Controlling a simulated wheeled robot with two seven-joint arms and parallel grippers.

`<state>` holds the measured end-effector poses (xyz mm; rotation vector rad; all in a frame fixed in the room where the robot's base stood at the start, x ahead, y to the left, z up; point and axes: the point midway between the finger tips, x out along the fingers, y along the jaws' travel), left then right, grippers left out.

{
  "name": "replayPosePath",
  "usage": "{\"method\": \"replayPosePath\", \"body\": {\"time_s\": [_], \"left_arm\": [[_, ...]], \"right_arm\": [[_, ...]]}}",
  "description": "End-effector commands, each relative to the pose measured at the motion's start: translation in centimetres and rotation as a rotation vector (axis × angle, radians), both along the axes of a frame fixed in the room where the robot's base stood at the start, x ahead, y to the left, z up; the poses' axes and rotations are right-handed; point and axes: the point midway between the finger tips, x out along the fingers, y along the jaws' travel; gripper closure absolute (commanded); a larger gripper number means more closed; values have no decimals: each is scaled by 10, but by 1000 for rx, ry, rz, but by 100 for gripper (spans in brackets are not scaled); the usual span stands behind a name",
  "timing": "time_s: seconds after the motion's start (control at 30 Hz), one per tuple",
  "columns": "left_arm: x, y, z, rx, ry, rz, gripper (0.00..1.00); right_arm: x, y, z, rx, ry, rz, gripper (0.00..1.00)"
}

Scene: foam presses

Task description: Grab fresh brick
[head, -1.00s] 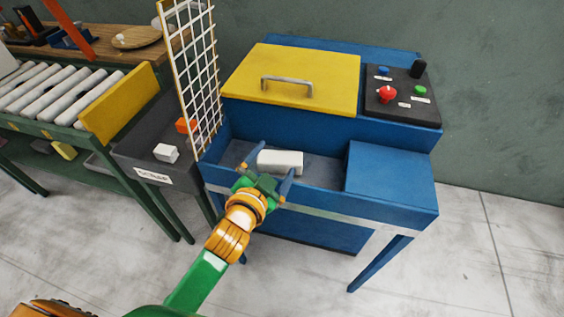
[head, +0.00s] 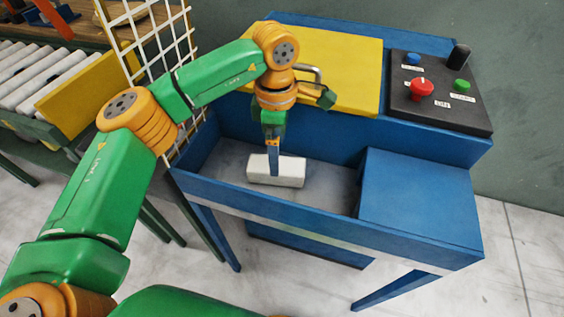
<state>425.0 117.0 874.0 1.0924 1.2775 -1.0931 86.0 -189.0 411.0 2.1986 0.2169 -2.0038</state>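The white foam brick (head: 292,173) lies in the blue press's open trough (head: 332,185), left of the blue box section. My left gripper (head: 273,165) comes down over the brick from above. One blue finger shows against the middle of the brick's near side. The other finger is hidden, so I cannot tell whether the gripper is closed on the brick. My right gripper is not in view.
The yellow lid (head: 345,65) with its metal handle is behind my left wrist. A white mesh guard (head: 150,35) stands at the trough's left end. The black control panel (head: 440,95) is at right. A roller conveyor (head: 30,75) is at far left.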

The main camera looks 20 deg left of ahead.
Motion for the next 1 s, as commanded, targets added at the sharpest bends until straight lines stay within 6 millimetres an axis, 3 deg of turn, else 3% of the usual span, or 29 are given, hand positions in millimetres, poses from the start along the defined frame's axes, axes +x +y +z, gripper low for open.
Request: {"method": "replayPosePath", "body": {"time_s": [0.03, 0.17, 0.43, 0.7, 1.0], "left_arm": [[0, 1, -12, 3, -1, 1, 0], [0, 2, -22, 6, 3, 0, 0], [1, 8, -70, 2, 3, 0, 0], [1, 7, -78, 0, 1, -1, 0], [1, 7, -77, -1, 1, -1, 81]], "right_arm": [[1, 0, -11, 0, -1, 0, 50], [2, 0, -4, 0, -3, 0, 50], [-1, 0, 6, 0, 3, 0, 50], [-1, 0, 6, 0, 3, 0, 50], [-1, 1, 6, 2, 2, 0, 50]]}}
